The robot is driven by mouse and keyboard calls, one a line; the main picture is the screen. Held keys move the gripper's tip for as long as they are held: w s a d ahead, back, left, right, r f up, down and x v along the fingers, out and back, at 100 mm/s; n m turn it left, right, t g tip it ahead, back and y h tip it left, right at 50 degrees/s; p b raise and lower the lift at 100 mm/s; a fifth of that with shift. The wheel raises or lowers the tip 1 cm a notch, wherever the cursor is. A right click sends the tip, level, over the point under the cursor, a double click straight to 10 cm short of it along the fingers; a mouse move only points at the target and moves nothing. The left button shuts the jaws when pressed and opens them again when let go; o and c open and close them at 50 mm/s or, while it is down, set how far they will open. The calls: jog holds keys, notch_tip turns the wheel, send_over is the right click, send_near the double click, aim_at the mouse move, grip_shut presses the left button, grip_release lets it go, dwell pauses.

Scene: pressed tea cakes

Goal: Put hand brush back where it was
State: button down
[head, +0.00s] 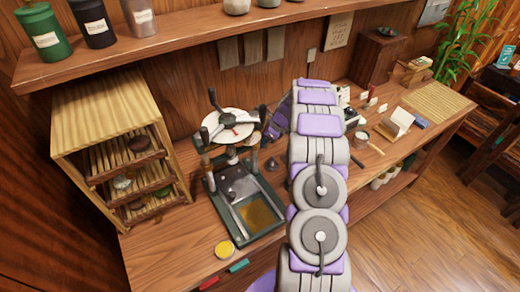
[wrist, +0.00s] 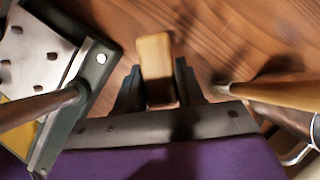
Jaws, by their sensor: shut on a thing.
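In the wrist view, my gripper (wrist: 158,88) is shut on a light wooden block-shaped piece (wrist: 155,55), which I take to be the hand brush's handle. No bristles show. The wooden bench top lies behind it, and I cannot tell whether the brush touches it. In the head view, my arm hides the brush and the jaws.
The tea press (head: 240,200) stands left of my arm; its base (wrist: 98,60) is close left of the jaws. A wooden rod (wrist: 275,95) is close right. A rack (head: 105,105) of tea cakes stands far left. A shelf (head: 190,42) overhangs the bench.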

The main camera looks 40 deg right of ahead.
aim_at(263, 153)
jog(key=f, duration=0.1)
jog(key=d+f, duration=0.1)
jog(key=f, duration=0.1)
jog(key=shift+d+f, duration=0.1)
jog(key=shift+d, duration=0.25)
jog(key=a, duration=0.1)
jog(key=a+f+b, duration=0.1)
jog(key=shift+a+f, duration=0.1)
jog(key=shift+a, duration=0.35)
jog(key=c, duration=1.1)
grip_release()
jog(key=shift+d+f, duration=0.15)
jog(key=shift+d, duration=0.25)
jog(key=shift+c, duration=0.2)
jog(key=shift+o, duration=1.4)
jog(key=shift+d+f, duration=0.1)
jog(key=shift+d, duration=0.5)
jog(key=shift+o, duration=0.8)
jog(key=shift+s, duration=0.1)
jog(key=shift+a, duration=0.4)
jog(key=shift+d, duration=0.1)
